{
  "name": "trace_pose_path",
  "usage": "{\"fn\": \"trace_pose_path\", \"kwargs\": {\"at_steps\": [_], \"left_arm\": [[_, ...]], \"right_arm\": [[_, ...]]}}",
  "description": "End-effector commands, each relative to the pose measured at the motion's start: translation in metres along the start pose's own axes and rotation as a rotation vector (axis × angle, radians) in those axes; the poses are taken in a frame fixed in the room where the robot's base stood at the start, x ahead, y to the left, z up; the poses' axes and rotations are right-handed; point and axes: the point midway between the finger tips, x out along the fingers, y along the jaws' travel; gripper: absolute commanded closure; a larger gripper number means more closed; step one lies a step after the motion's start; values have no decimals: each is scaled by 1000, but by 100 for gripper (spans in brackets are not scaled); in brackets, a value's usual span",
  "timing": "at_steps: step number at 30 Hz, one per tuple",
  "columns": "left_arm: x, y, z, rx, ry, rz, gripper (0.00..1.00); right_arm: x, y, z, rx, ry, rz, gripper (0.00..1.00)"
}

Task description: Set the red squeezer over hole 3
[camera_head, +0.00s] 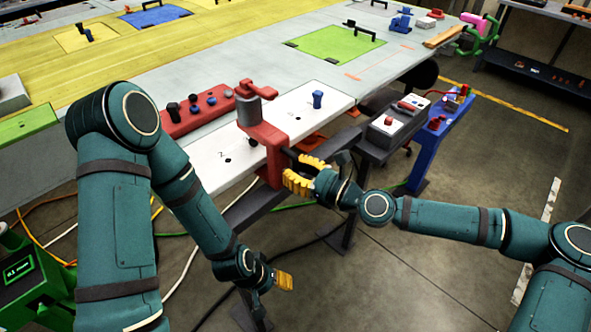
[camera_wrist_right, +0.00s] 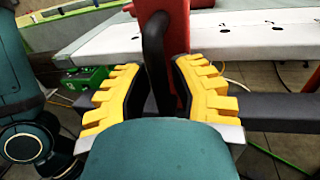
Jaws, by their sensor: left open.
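The red squeezer (camera_head: 273,143), a C-shaped tool with a grey cylinder on top, stands upright at the front edge of the white strip (camera_head: 205,165). Its upper part reaches over the strip, around the middle holes; its body hides part of the strip, so I cannot tell which hole it is over. My right gripper (camera_head: 307,178) has its yellow fingers on both sides of the squeezer's black handle (camera_wrist_right: 156,60) and appears shut on it. The squeezer's red body (camera_wrist_right: 178,45) is just beyond the fingers. My left gripper (camera_head: 272,285) is open and empty, low in front of the bench.
A blue pin (camera_head: 318,98) stands on the strip, right of the squeezer. A red block with knobs (camera_head: 197,112) lies behind the strip. A dark side shelf (camera_head: 388,140) and a blue stand (camera_head: 440,135) are at the right. Cables cross the floor below.

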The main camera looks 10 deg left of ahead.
Motion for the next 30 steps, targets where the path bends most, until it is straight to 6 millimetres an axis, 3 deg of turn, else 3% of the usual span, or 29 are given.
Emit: {"fn": "trace_pose_path", "kwargs": {"at_steps": [14,30], "left_arm": [[0,0,0,0,1,0,43],[0,0,0,0,0,0,43]], "right_arm": [[-6,0,0,1,0,0,54],[-90,0,0,3,-1,-3,54]]}}
